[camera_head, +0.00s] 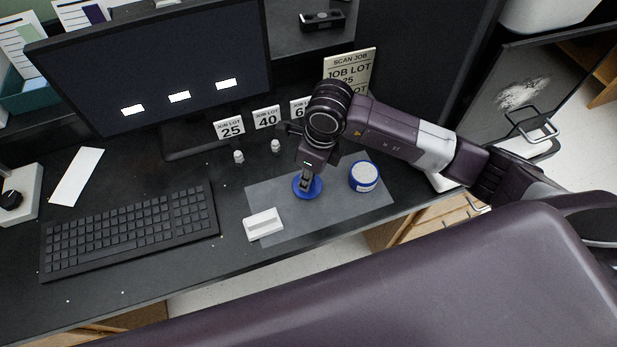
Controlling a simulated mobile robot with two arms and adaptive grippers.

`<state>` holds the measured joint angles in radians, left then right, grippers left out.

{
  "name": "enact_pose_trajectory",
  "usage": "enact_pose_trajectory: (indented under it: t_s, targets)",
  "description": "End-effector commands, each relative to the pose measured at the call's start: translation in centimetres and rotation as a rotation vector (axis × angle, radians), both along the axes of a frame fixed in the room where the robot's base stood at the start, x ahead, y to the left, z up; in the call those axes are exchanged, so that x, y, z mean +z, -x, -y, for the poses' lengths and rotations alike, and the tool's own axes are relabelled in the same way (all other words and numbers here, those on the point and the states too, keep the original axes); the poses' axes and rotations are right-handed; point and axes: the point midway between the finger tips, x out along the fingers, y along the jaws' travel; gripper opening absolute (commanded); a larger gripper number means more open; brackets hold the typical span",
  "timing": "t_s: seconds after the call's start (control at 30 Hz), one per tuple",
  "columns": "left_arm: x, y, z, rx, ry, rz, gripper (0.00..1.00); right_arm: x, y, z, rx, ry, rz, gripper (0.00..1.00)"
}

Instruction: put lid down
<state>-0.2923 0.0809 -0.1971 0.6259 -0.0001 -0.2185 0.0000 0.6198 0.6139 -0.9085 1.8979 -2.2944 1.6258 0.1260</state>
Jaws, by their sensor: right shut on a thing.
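My right gripper (307,180) points down over the grey mat (350,206) and is shut on a round blue lid (313,190). The lid is at or just above the mat; I cannot tell if it touches. The gripper hides the middle of the lid. A blue and white round jar (364,176) stands to the right of the lid, apart from it, near the mat's right side. My left gripper is not in view.
A white block (263,223) lies at the mat's left front. Small white bottles (239,157) stand behind, before the number cards (229,127). A keyboard (130,228) and monitor (160,70) fill the left. The mat's front middle is clear.

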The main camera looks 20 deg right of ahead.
Motion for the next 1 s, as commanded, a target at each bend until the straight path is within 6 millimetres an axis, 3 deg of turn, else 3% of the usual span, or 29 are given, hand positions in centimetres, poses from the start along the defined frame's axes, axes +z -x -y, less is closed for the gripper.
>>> enact_pose_trajectory:
  t_s: [0.2, 0.5, 0.53, 0.67, 1.0]
  targets:
    - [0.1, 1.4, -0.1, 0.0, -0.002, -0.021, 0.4, -1.5, 0.0, 0.0, 0.001, 0.0, 0.002, 0.0]
    - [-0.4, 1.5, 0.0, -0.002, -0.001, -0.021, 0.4, -1.9, 0.0, 0.0, 0.001, 0.0, 0.002, 0.0]
    - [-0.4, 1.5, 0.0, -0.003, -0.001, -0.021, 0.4, -1.9, 0.0, 0.0, 0.001, 0.0, 0.002, 0.18]
    - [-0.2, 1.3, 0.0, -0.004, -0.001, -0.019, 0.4, -1.7, 0.0, 0.0, 0.001, 0.001, 0.001, 0.33]
    - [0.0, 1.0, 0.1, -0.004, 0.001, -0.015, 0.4, -1.5, 0.0, 0.0, 0.0, 0.001, 0.001, 0.35]
